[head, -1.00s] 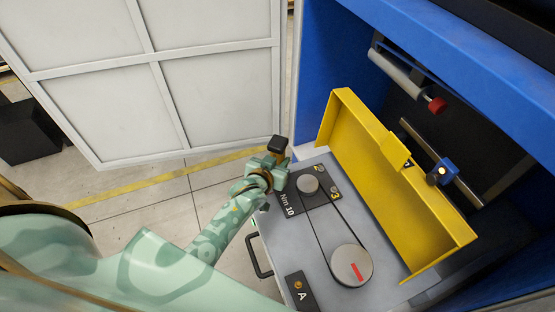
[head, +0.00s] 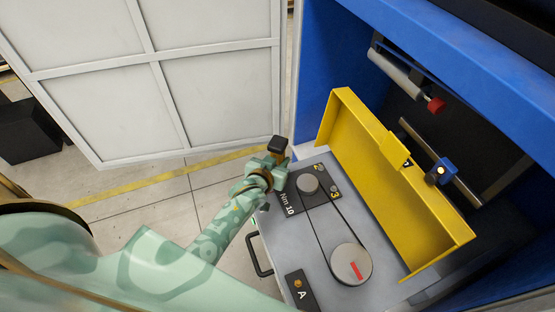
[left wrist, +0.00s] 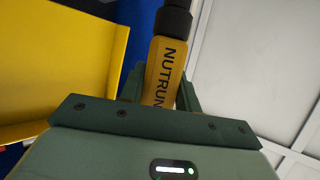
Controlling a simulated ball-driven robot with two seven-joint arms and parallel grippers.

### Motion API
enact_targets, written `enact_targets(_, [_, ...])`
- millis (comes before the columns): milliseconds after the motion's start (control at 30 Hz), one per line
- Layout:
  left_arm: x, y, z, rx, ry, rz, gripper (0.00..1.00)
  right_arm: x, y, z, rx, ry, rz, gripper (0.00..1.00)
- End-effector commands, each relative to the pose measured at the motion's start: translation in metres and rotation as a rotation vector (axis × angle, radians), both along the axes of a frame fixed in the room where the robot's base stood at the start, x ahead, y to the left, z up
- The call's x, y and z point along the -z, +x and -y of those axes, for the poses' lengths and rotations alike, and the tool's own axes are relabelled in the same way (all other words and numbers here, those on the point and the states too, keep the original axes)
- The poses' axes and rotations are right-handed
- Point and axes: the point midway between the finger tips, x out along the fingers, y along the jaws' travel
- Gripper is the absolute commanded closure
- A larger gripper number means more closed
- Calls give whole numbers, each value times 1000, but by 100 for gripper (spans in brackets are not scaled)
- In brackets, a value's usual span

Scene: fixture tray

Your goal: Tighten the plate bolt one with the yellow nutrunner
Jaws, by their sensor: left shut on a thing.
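The yellow nutrunner stands in my left gripper (head: 268,168), which is shut on it. In the head view its black end (head: 277,143) points up; in the left wrist view its lettered yellow body (left wrist: 165,70) rises between the fingers. My gripper is over the left edge of a dark plate (head: 293,198) marked "Nm 10". Bolt spots numbered 2 (head: 318,168) and 3 (head: 335,190) show on the plate. Bolt one is not visible; my gripper may hide it. The nutrunner's lower end is hidden, so I cannot tell whether it touches a bolt. My right gripper is not in view.
A round grey disc with a red mark (head: 351,264) and a dark plate marked "A" (head: 299,290) are on the grey tray (head: 320,240). A yellow guard (head: 385,160) stands along its far side. Blue cabinet walls (head: 325,75) surround the back; a pale panel (head: 140,75) stands left.

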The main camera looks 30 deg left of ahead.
Motion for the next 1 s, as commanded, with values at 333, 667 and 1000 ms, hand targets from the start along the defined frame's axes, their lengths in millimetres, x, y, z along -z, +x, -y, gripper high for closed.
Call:
enact_targets(333, [0, 0, 0, 0, -1, 1, 95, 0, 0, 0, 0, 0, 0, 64])
enact_targets(667, [3, 0, 0, 0, 0, -2, 95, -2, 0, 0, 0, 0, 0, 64])
enact_targets(1000, [4, -1, 0, 0, 1, -5, 95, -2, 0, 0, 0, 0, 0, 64])
